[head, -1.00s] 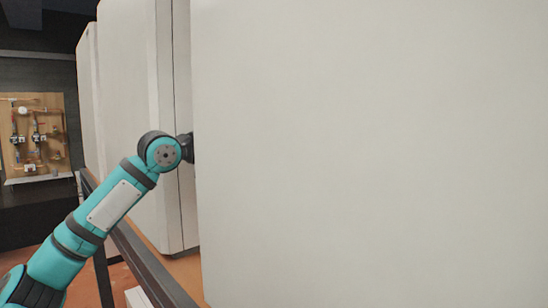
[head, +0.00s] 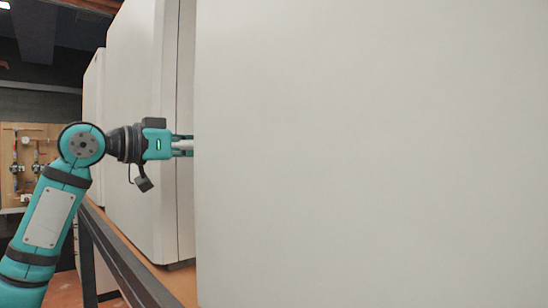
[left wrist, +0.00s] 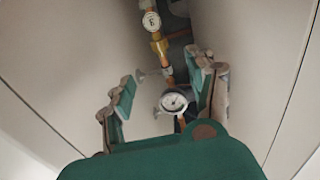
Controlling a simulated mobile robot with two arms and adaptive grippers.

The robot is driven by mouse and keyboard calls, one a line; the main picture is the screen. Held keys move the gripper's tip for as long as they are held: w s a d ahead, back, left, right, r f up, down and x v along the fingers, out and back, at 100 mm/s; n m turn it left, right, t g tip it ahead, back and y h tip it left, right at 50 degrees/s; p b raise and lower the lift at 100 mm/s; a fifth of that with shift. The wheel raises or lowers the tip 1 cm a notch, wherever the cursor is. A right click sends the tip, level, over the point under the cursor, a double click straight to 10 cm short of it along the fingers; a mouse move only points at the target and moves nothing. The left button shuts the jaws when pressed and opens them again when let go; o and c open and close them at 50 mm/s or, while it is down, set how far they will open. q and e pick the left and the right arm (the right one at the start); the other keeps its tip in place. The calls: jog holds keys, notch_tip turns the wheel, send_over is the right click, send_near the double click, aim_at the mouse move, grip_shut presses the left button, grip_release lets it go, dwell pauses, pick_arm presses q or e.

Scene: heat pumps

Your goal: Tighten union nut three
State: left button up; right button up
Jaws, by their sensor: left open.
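My left gripper (head: 183,146) reaches from the left into the gap beside the large white cabinet in the head view, which hides its fingertips. In the left wrist view my left gripper (left wrist: 166,86) is open, with its two green fingers spread apart. Beyond and between the fingers runs a pipe line with a brass fitting (left wrist: 159,44), a round gauge (left wrist: 151,20) above it and a second round gauge (left wrist: 174,101) lower down. I see no grip on any of it. I cannot tell which fitting is union nut three. My right gripper is not in view.
A near white cabinet (head: 370,150) fills the right of the head view. Another white cabinet (head: 135,130) stands farther back, leaving a narrow gap. A dark rail (head: 125,265) runs below. A wooden board with pipes (head: 28,150) hangs at far left.

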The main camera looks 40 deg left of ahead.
pick_arm(q)
jog(key=s, duration=0.2)
jog(key=s+b, duration=0.1)
jog(key=s, duration=0.1)
jog(key=s+a+b, duration=0.1)
jog(key=s, duration=0.1)
dwell(0.7)
